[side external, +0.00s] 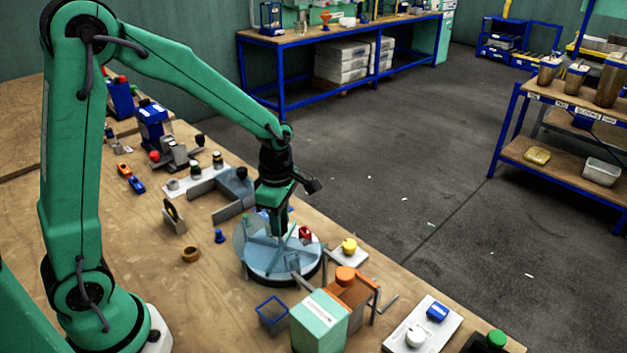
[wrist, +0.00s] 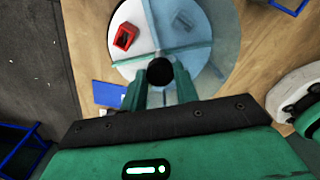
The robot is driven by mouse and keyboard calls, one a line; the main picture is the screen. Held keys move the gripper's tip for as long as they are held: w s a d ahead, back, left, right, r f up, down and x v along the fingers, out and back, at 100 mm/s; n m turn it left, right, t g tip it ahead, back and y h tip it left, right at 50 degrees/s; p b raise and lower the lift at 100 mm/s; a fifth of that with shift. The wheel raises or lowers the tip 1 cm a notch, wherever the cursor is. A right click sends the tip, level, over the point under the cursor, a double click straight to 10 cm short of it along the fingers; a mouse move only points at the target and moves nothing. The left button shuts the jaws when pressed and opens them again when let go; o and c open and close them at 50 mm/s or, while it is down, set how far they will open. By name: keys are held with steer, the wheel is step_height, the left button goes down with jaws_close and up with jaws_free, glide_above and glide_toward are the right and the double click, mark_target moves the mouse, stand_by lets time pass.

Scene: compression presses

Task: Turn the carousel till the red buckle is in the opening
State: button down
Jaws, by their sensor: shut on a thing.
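The carousel (side external: 262,268) is a round, pale disc with upright dividers, standing on the bench. A translucent blue-tinted cover (wrist: 222,30) lies over much of it. The red buckle (side external: 305,234) sits at the right side of the disc. In the wrist view the red buckle (wrist: 126,36) lies in a bright, untinted sector at the upper left, between two dividers. My gripper (side external: 283,231) points down over the disc near its middle. In the wrist view my gripper (wrist: 161,82) is shut around a dark round knob (wrist: 161,70); the fingers hide the parts below.
A yellow-topped piece (side external: 349,247) on a white plate and an orange-topped press (side external: 346,277) stand right of the carousel. A mint box (side external: 319,320) and a blue tray (side external: 271,311) are in front. A grey angled bracket (side external: 232,190) stands behind.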

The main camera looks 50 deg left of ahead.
steer(key=shift+r+n, duration=0.1)
steer(key=shift+n, duration=1.7)
steer(key=c, duration=1.1)
jaws_free()
steer(key=shift+o, duration=0.2)
steer(key=shift+r, duration=3.8)
steer(key=shift+r, duration=0.1)
